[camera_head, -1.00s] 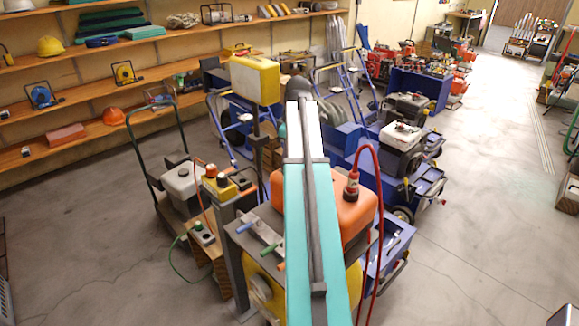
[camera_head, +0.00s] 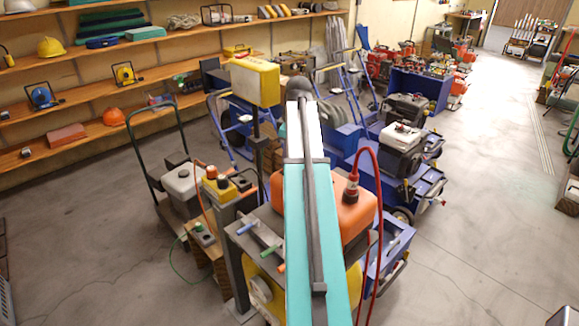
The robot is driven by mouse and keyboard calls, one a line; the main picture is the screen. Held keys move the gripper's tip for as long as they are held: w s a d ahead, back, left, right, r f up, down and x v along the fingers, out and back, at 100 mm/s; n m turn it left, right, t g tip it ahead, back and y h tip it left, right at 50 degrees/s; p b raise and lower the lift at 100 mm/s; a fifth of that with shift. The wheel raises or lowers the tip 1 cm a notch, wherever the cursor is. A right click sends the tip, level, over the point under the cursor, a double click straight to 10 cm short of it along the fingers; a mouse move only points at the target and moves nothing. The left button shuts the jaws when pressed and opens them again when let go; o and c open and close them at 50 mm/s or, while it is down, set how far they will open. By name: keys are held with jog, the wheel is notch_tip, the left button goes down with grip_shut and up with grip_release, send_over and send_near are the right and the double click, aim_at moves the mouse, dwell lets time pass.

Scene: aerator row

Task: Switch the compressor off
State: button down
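An orange machine (camera_head: 350,208) that looks like the compressor stands in the middle, with a red hose (camera_head: 374,160) plugged into a red fitting on top. My teal and white arm hides part of it. Left of it, a post carries a yellow control box (camera_head: 222,187) with an orange-red knob on top and a black part beside it. Small levers with blue and green ends (camera_head: 258,238) lie at the machine's left front. I cannot tell which control is its switch. My gripper is hidden beyond my arm.
A yellow box on a pole (camera_head: 254,80) stands just left of my arm's far end. A generator on a green-handled cart (camera_head: 182,182) is at left. Blue carts with engines (camera_head: 404,138) crowd the right. The floor is open at far left and right.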

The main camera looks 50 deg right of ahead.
jog(key=shift+r+p, duration=1.7)
jog(key=shift+r, duration=1.2)
jog(key=w+a+f+m+g, duration=0.1)
jog(key=w+a+f, duration=0.3)
jog(key=a+f, duration=0.7)
jog(key=w+a+f+m, duration=0.2)
jog(key=w+a+f, duration=0.2)
jog(key=a+f, duration=0.7)
jog(key=s+a+f+m, duration=0.1)
jog(key=s+a+f, duration=0.1)
jog(key=a+f, duration=0.45)
jog(key=s+a+f, duration=0.3)
jog(key=a, duration=0.6)
jog(key=s+a+f+m, duration=0.1)
jog(key=s+a+f, duration=0.1)
jog(key=a+f, duration=0.45)
jog(key=s+a+f+g+b, duration=0.2)
jog(key=s+f+g+b, duration=0.4)
jog(key=s+f, duration=2)
jog(key=b, duration=0.3)
jog(key=shift+f+h, duration=0.4)
